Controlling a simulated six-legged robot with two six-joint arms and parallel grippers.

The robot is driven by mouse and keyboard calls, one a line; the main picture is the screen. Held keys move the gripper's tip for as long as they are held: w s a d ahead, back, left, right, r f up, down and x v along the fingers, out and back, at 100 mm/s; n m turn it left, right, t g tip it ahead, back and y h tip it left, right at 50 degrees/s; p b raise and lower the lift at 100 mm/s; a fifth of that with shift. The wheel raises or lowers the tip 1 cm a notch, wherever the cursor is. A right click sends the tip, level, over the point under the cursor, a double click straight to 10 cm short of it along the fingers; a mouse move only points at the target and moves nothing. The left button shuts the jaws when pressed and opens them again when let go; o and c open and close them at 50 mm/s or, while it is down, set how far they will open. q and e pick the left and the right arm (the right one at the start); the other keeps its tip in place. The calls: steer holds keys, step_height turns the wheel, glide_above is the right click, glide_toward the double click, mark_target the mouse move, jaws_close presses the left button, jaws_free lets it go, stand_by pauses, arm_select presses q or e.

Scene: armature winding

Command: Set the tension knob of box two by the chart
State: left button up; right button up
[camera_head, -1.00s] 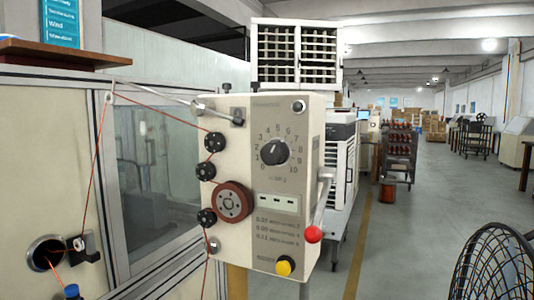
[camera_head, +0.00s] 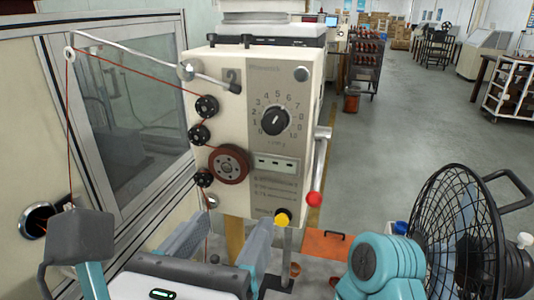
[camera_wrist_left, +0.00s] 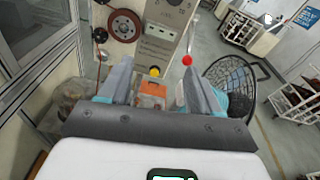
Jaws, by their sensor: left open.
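The tension box marked 2 (camera_head: 222,125) stands ahead of me, upright. Its black tension knob (camera_head: 275,121) sits on a dial numbered 0 to 10; I cannot clearly tell its setting. Small printed lines, perhaps the chart (camera_head: 272,188), are below the knob and too blurred to read. The knob also shows at the top edge of the left wrist view (camera_wrist_left: 174,3). My left gripper (camera_head: 235,220) is open and empty, below and in front of the box, apart from the knob. Its fingers also show in the left wrist view (camera_wrist_left: 157,70). My right gripper is not in view.
A red-tipped lever (camera_head: 314,198) and a yellow button (camera_head: 282,216) are on the box. An orange wire runs over black pulleys (camera_head: 206,106) and a red-brown wheel (camera_head: 229,164). A caged fan (camera_head: 460,230) stands at right.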

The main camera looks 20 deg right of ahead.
arm_select(q)
steer(key=m+t+h, duration=0.1)
steer(key=m, duration=0.1)
glide_toward(272, 128)
steer(key=b+x, duration=0.1)
steer(key=x, duration=0.5)
steer(key=shift+w+d, duration=0.25)
steer(key=shift+w+d+r, duration=0.15)
steer(key=shift+w+d, duration=0.15)
steer(key=shift+w, duration=0.25)
steer(key=shift+w+d, duration=0.4)
steer(key=shift+w, duration=0.15)
steer(key=shift+s+a, duration=0.1)
steer(key=shift+s, duration=0.1)
steer(key=shift+c, duration=0.8)
steer(key=shift+a+n, duration=0.1)
steer(key=shift+n, duration=0.2)
steer(key=c, duration=0.9)
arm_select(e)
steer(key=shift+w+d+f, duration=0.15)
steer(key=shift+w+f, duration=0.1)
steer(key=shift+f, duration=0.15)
